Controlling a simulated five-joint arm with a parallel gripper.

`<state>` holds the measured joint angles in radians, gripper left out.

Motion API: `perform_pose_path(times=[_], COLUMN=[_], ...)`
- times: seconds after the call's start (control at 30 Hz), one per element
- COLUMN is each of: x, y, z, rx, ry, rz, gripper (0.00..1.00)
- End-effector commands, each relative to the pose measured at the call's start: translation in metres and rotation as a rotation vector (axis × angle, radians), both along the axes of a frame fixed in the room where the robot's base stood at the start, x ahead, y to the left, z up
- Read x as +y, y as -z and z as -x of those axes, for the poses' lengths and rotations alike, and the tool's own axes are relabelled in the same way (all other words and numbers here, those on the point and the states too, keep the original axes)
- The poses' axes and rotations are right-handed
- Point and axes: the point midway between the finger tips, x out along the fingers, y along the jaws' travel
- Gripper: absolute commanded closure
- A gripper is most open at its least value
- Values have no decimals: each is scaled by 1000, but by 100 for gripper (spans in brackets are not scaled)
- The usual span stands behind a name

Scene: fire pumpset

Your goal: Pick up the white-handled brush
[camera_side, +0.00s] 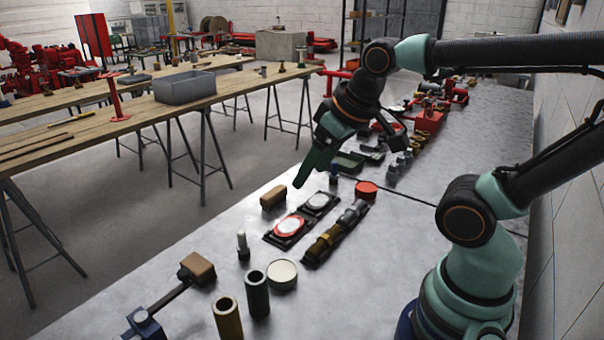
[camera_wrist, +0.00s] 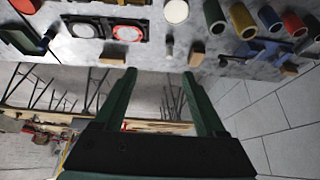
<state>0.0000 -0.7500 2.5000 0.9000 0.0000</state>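My gripper (camera_side: 346,165) is in the air above the bench, up and to the right of the brush in the side view. In the wrist view its two green fingers (camera_wrist: 160,73) are apart with nothing between them. The brush is clear of both fingers.
Close to the brush stand a white-topped round tin (camera_side: 282,274), a dark green tube (camera_side: 257,294) and a brass tube (camera_side: 228,318). A wooden block (camera_side: 273,198) and gauges (camera_side: 289,226) lie farther back.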

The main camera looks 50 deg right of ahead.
Motion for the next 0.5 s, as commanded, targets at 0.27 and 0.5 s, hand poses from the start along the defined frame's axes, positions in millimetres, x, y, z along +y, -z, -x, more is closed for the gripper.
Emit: perform_pose_path(times=[0.27, 0.5], x=[0, 5], y=[0, -1], z=[-1, -28], rx=[4, 89], ry=[-9, -177], rz=[5, 79], gripper=[28, 28])
